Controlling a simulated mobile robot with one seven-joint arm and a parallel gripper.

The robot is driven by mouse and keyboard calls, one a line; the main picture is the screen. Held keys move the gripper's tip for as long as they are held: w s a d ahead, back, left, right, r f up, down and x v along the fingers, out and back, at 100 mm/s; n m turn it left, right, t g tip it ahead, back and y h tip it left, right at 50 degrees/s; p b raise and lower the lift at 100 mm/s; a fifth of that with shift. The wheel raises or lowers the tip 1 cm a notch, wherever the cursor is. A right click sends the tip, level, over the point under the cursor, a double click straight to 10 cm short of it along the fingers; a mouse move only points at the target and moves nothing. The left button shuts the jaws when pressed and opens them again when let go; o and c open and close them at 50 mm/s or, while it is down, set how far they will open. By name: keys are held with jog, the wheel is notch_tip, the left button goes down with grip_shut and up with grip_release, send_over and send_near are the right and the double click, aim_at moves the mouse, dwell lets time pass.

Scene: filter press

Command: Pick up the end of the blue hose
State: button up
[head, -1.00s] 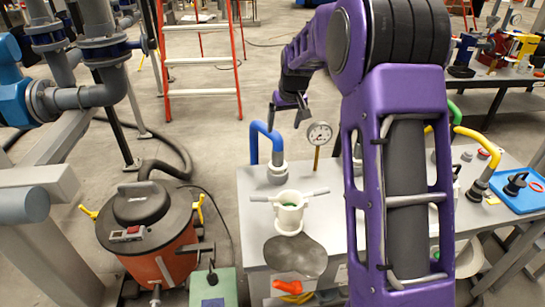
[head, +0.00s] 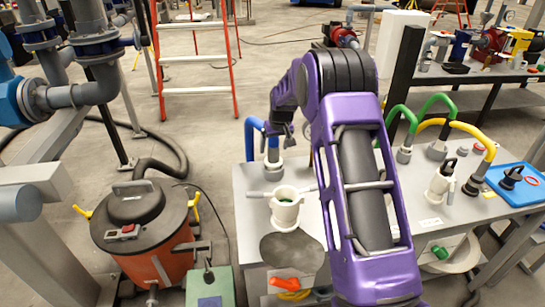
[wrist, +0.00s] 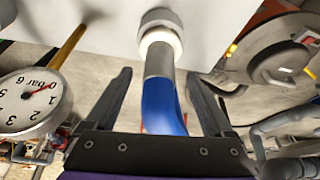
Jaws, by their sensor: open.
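The blue hose (head: 250,138) bends up and over at the back of the bench, and one end runs into a grey fitting (head: 272,165). In the wrist view the blue hose (wrist: 162,108) and its grey cuff (wrist: 159,62) lie between the two fingers, with a gap on each side. The cuff meets a white collar on the pale bench top. My gripper (head: 279,130) is beside the hose in the head view, and in the wrist view my gripper (wrist: 162,90) is open, its fingers apart from the hose.
A pressure gauge (wrist: 33,100) on a brass stem stands close to the left finger. A white pot (head: 286,208) with side handles stands in front on the bench (head: 245,225). Green and yellow hoses (head: 445,128) rise to the right. An orange drum vacuum (head: 150,240) stands left.

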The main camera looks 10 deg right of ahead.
jog(key=shift+x, duration=1.3)
grip_shut()
